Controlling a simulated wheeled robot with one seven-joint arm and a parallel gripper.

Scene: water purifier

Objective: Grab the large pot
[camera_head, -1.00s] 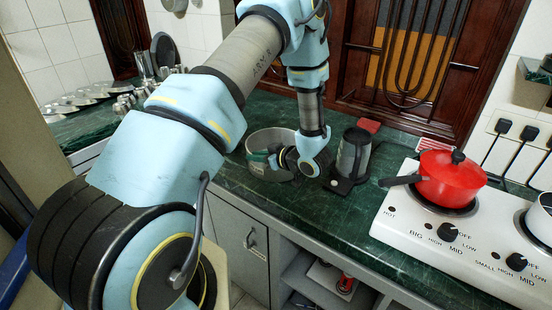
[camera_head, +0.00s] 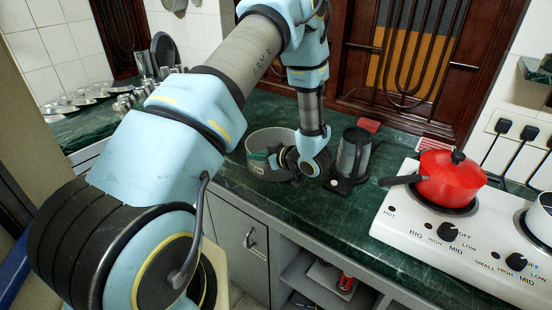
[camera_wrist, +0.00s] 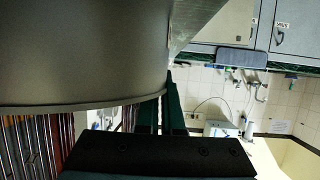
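The large pot (camera_head: 262,141) is a grey, open, round pot standing on the green counter. My gripper (camera_head: 273,160) is at its right front side, low against the wall. In the wrist view the pot (camera_wrist: 80,50) fills the upper left, its curved edge crossing above the black palm. The gripper's two dark green fingers (camera_wrist: 163,108) are close together at the right end of that edge. One finger is partly hidden behind the pot and the other is just right of it, so they appear shut on the pot's wall.
A dark kettle-like container (camera_head: 353,155) stands close to the right of my gripper. A red pan (camera_head: 452,178) sits on the white stove (camera_head: 410,227) farther right. Shiny metal items (camera_head: 150,85) stand at the back left. The counter front (camera_head: 310,212) is clear.

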